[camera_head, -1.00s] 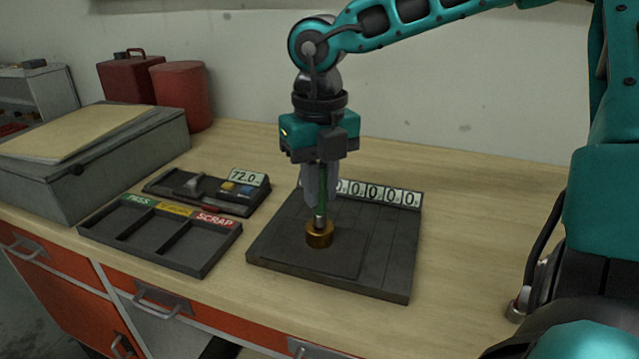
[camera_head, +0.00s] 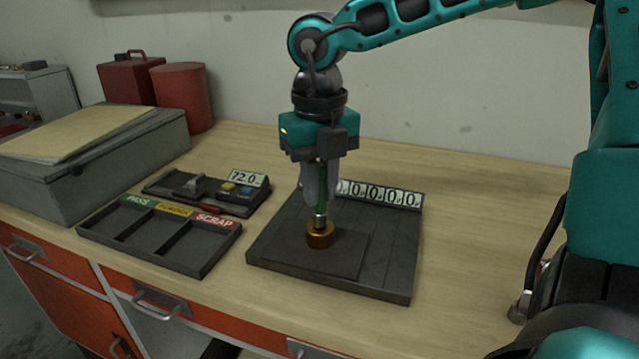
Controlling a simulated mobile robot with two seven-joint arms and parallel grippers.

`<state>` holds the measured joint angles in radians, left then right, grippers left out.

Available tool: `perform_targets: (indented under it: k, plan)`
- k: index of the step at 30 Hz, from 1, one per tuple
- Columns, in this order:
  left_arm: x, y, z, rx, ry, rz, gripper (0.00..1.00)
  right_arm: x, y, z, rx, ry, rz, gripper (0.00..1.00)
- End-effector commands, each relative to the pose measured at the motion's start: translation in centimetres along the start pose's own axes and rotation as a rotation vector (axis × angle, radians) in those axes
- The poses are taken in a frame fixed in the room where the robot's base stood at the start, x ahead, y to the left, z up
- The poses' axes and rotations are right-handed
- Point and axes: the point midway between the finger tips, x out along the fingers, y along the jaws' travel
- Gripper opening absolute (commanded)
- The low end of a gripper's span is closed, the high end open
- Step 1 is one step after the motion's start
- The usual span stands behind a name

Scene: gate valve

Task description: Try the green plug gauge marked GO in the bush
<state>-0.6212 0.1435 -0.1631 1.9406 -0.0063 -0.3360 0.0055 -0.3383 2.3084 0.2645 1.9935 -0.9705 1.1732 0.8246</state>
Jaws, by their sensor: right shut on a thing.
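The brass-coloured bush (camera_head: 320,235) stands on the dark plate (camera_head: 385,262) on the bench. The green plug gauge (camera_head: 321,201) is upright directly above it, with its silver lower end at the bush's top. Whether that end is inside the bore or only resting at its mouth I cannot tell. My right gripper (camera_head: 320,190) points straight down and is shut on the green gauge's handle. Its fingers hide part of the handle, and no GO marking is readable. My left gripper is not in view.
A tray (camera_head: 160,243) with compartments labelled PASS and SCRAP, and a middle yellow label, lies to the left. Behind it is a device (camera_head: 207,193) with a 72.0 display. A row of number tiles (camera_head: 385,194) edges the plate's back. The bench (camera_head: 480,215) is clear to the right.

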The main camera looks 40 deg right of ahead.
Motion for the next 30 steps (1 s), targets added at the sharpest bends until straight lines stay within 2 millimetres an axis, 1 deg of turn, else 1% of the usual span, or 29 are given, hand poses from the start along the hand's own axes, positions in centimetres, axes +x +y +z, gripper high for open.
perform_targets:
  k: [7,18,30]
  plan:
    - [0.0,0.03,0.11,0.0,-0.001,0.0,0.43,0.01,0.01,0.01,0.0,-0.001,0.0,0.0]
    - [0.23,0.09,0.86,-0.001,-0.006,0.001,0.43,0.06,0.01,0.01,0.0,-0.001,0.0,0.0]
    - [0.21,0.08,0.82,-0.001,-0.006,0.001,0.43,0.0,0.01,0.0,0.0,-0.001,0.0,0.0]
